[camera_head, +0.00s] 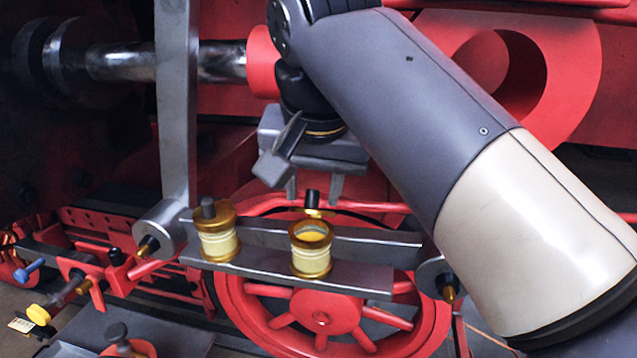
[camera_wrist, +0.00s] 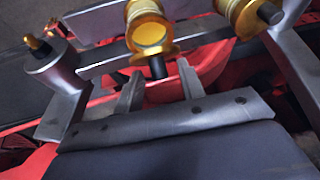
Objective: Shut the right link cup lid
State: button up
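The right link cup (camera_head: 310,257) is a brass cup with a pale yellow glass body, upright on the link bar. Its top is open; its inside also shows in the wrist view (camera_wrist: 149,35). Its lid (camera_head: 317,213) stands raised at the cup's far side, a brass piece with a dark knob (camera_wrist: 158,68). My gripper (camera_head: 313,196) is open, pointing down behind the cup. Its two fingers (camera_wrist: 158,72) are apart, with the knob showing between or just beyond their tips. I cannot tell whether they touch it.
The left link cup (camera_head: 218,240) has its lid on, knob upward; it shows in the wrist view (camera_wrist: 250,14). A grey link bar (camera_head: 375,248) bears both cups. A vertical steel rod (camera_head: 176,110) stands at left, and a red spoked wheel (camera_head: 322,312) lies behind and below.

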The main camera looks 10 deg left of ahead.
aim_at(308, 243)
grip_shut()
dwell(0.4)
jog(key=shift+f, duration=0.15)
jog(key=s+f+t+b, duration=0.1)
jog(key=t+b, duration=0.1)
jog(key=b, duration=0.1)
jog(key=s+t+b, duration=0.1)
jog(key=b, duration=0.2)
jog(key=shift+a+f+t, duration=0.1)
jog(key=shift+f+t, duration=0.25)
jog(key=shift+t, duration=0.05)
jog(key=t+b, duration=0.1)
jog(key=b, duration=0.2)
jog(key=shift+s+f+t, duration=0.35)
jog(key=shift+f+t, duration=0.05)
jog(key=b, duration=0.1)
jog(key=t+b, duration=0.1)
jog(key=b, duration=0.1)
jog(key=shift+s+f+t, duration=0.15)
jog(key=shift+s+t, duration=0.1)
jog(key=shift+t, duration=0.05)
